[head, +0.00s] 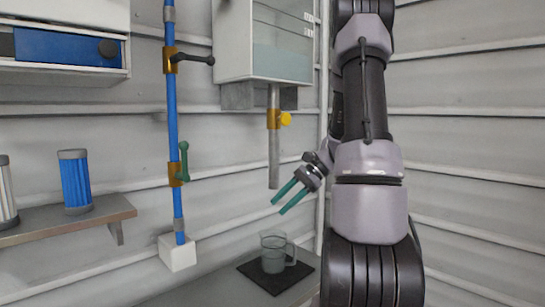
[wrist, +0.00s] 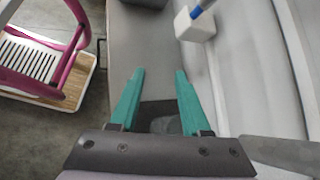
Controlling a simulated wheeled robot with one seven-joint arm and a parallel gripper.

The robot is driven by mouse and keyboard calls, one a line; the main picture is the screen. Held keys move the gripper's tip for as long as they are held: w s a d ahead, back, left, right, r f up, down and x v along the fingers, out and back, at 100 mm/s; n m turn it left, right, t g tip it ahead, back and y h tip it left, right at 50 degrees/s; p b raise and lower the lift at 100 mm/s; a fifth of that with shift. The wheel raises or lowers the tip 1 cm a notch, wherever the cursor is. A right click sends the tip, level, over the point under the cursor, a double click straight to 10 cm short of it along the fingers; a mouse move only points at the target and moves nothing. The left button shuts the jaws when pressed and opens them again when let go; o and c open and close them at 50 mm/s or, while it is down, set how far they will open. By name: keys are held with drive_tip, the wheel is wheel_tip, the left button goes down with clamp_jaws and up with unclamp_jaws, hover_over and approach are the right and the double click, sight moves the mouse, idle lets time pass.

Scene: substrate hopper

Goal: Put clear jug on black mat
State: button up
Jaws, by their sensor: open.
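The clear jug (head: 272,254) stands upright on the black mat (head: 247,272) in the head view, with its handle to the right. Its lower part looks greyish, perhaps filled. My gripper (head: 277,206) is open, with two teal fingers apart and nothing between their tips. It hangs above the jug, clear of it. In the wrist view my gripper (wrist: 159,74) points along the grey bench (wrist: 150,50). A dark patch between the fingers there looks like the mat (wrist: 158,108); I cannot make out the jug for certain.
A hopper (head: 268,40) with a grey spout (head: 273,150) and yellow valve hangs over the bench. A blue pipe (head: 173,110) with a green-handled valve (head: 182,160) ends in a white block (head: 177,253). A shelf (head: 75,218) holds filters at left. A pink-framed chair (wrist: 45,55) stands on the floor.

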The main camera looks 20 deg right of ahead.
drive_tip(key=s+a+r+n+t+h, duration=0.2)
drive_tip(key=s+a+r+n+h, duration=0.1)
drive_tip(key=s+a+r+n, duration=0.2)
drive_tip(key=s+a+r+n+t+h, duration=0.3)
drive_tip(key=s+a+r+n+h, duration=0.1)
drive_tip(key=s+r, duration=0.6)
drive_tip(key=shift+a+r+n+h, duration=0.3)
drive_tip(key=shift+a+r+n, duration=0.25)
drive_tip(key=shift+r, duration=0.2)
drive_tip(key=shift+d, duration=0.1)
